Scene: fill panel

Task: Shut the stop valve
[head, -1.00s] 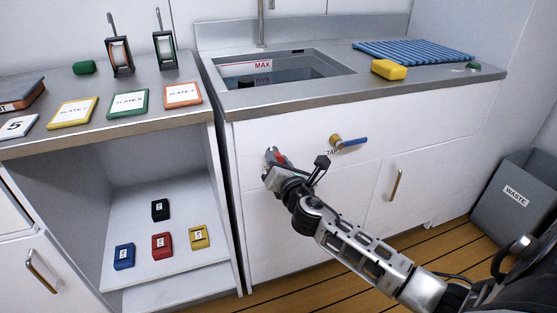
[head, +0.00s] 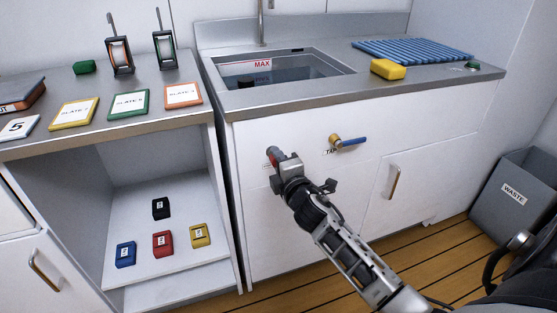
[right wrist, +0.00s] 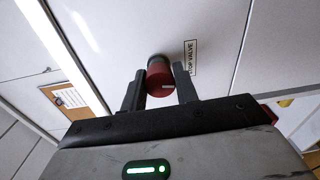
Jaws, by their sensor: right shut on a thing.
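The stop valve is a red round knob (right wrist: 160,78) on the white cabinet front, with a "STOP VALVE" label (right wrist: 190,57) beside it in the right wrist view. A small pale mark shows on the knob's face. In the head view only a little of the red knob (head: 271,152) shows past my right gripper (head: 277,160). In the right wrist view my right gripper (right wrist: 160,88) has one finger on each side of the knob and is shut on it. My left gripper is not in view.
A tap with a blue lever (head: 350,142) is on the same panel, to the right of the knob. Above are the sink (head: 283,84), a yellow sponge (head: 388,69) and a blue mat (head: 412,50). A waste bin (head: 512,208) stands at the right.

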